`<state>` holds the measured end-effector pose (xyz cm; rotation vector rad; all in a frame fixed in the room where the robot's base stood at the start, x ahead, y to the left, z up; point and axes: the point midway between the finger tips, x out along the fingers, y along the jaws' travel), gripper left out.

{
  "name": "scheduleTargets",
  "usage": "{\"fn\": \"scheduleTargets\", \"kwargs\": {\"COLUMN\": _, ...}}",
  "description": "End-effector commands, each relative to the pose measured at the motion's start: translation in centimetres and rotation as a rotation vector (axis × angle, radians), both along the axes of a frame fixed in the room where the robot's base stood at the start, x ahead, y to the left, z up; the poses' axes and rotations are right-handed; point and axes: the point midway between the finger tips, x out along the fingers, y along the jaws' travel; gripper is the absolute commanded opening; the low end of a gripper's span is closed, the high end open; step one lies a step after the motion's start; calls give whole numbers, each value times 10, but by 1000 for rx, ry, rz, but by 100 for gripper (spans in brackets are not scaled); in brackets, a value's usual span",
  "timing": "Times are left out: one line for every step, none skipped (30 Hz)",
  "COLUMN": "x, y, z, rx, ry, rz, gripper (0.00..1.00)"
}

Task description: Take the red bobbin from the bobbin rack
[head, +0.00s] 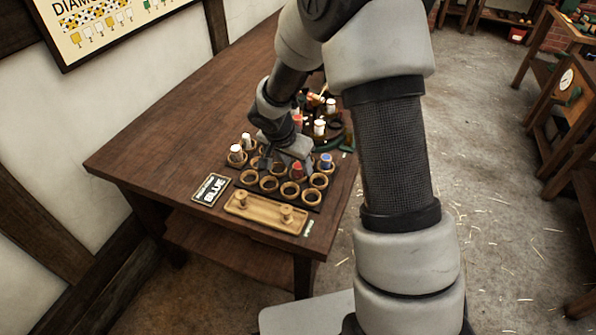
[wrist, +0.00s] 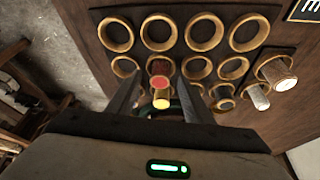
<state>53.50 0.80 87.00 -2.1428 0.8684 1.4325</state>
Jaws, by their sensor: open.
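The red bobbin (head: 297,168) stands in a ring of the dark bobbin rack (head: 322,203) on the wooden table. In the wrist view its round red top (wrist: 159,82) shows between my two fingers. My gripper (head: 277,162) is low over the rack, just left of the red bobbin in the head view. In the wrist view my gripper (wrist: 158,80) is open, with a gap on each side of the red top. I cannot tell how far down the fingers reach beside it. The bobbin's lower part is hidden.
A blue bobbin (head: 325,161) stands right of the red one, and white bobbins (head: 236,151) stand at the rack's left. The front rings are empty. A cluttered round holder is behind.

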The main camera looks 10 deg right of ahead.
Motion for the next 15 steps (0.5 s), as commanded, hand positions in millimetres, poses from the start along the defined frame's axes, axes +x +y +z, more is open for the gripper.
{"fn": "scheduleTargets", "kwargs": {"x": 0, "y": 0, "z": 0, "rx": 0, "ry": 0, "rz": 0, "gripper": 46}}
{"fn": "scheduleTargets", "kwargs": {"x": 0, "y": 0, "z": 0, "rx": 0, "ry": 0, "rz": 0, "gripper": 45}}
{"fn": "scheduleTargets", "kwargs": {"x": 0, "y": 0, "z": 0, "rx": 0, "ry": 0, "rz": 0, "gripper": 38}}
{"fn": "scheduleTargets", "kwargs": {"x": 0, "y": 0, "z": 0, "rx": 0, "ry": 0, "rz": 0, "gripper": 33}}
{"fn": "scheduleTargets", "kwargs": {"x": 0, "y": 0, "z": 0, "rx": 0, "ry": 0, "rz": 0, "gripper": 28}}
{"fn": "scheduleTargets", "kwargs": {"x": 0, "y": 0, "z": 0, "rx": 0, "ry": 0, "rz": 0, "gripper": 21}}
{"fn": "scheduleTargets", "kwargs": {"x": 0, "y": 0, "z": 0, "rx": 0, "ry": 0, "rz": 0, "gripper": 16}}
{"fn": "scheduleTargets", "kwargs": {"x": 0, "y": 0, "z": 0, "rx": 0, "ry": 0, "rz": 0, "gripper": 11}}
{"fn": "scheduleTargets", "kwargs": {"x": 0, "y": 0, "z": 1, "rx": 0, "ry": 0, "rz": 0, "gripper": 4}}
{"fn": "scheduleTargets", "kwargs": {"x": 0, "y": 0, "z": 1, "rx": 0, "ry": 0, "rz": 0, "gripper": 3}}
{"fn": "scheduleTargets", "kwargs": {"x": 0, "y": 0, "z": 1, "rx": 0, "ry": 0, "rz": 0, "gripper": 2}}
{"fn": "scheduleTargets", "kwargs": {"x": 0, "y": 0, "z": 1, "rx": 0, "ry": 0, "rz": 0, "gripper": 2}}
{"fn": "scheduleTargets", "kwargs": {"x": 0, "y": 0, "z": 1, "rx": 0, "ry": 0, "rz": 0, "gripper": 2}}
{"fn": "scheduleTargets", "kwargs": {"x": 0, "y": 0, "z": 1, "rx": 0, "ry": 0, "rz": 0, "gripper": 2}}
{"fn": "scheduleTargets", "kwargs": {"x": 0, "y": 0, "z": 1, "rx": 0, "ry": 0, "rz": 0, "gripper": 2}}
